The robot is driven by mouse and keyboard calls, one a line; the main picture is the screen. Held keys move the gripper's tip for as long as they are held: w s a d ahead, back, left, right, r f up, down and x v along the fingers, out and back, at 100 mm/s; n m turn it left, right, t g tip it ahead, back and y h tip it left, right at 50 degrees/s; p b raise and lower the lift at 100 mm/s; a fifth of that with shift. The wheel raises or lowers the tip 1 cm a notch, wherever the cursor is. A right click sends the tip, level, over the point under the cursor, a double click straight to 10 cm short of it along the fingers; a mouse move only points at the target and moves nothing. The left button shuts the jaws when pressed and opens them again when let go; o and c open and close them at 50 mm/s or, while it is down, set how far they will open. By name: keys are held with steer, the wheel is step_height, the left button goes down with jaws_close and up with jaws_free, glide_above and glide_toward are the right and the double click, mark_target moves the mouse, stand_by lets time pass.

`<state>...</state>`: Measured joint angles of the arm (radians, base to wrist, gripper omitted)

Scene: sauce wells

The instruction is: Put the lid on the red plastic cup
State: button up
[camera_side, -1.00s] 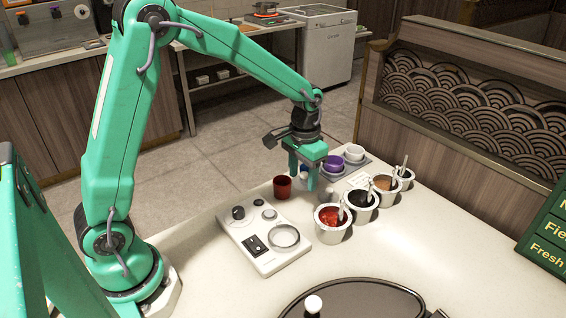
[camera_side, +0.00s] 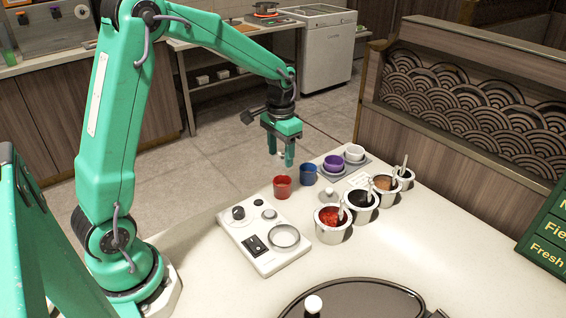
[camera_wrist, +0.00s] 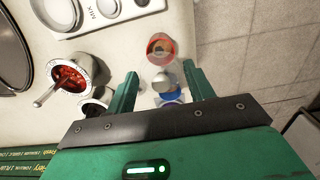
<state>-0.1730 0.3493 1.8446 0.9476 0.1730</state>
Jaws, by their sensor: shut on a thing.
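The red plastic cup (camera_side: 282,187) stands upright and open on the counter behind the control panel. It also shows in the wrist view (camera_wrist: 160,47), with something brownish inside. My gripper (camera_side: 281,158) is raised above and slightly behind the red cup, apart from it. In the wrist view my gripper (camera_wrist: 160,72) has a small pale grey round piece, seemingly the lid (camera_wrist: 163,82), between its fingers, and it is shut on it.
A blue cup (camera_side: 308,175) stands right of the red cup, with a purple cup (camera_side: 334,164) beyond. A small pale knob-like piece (camera_side: 328,194) sits near the sauce wells (camera_side: 333,232). The control panel (camera_side: 262,262) lies in front.

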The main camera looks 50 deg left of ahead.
steer(key=shift+f, duration=3.1)
steer(key=shift+f, duration=0.2)
stand_by(0.4)
steer(key=o, duration=1.5)
steer(key=shift+r, duration=0.25)
steer(key=shift+r, duration=3.3)
jaws_close()
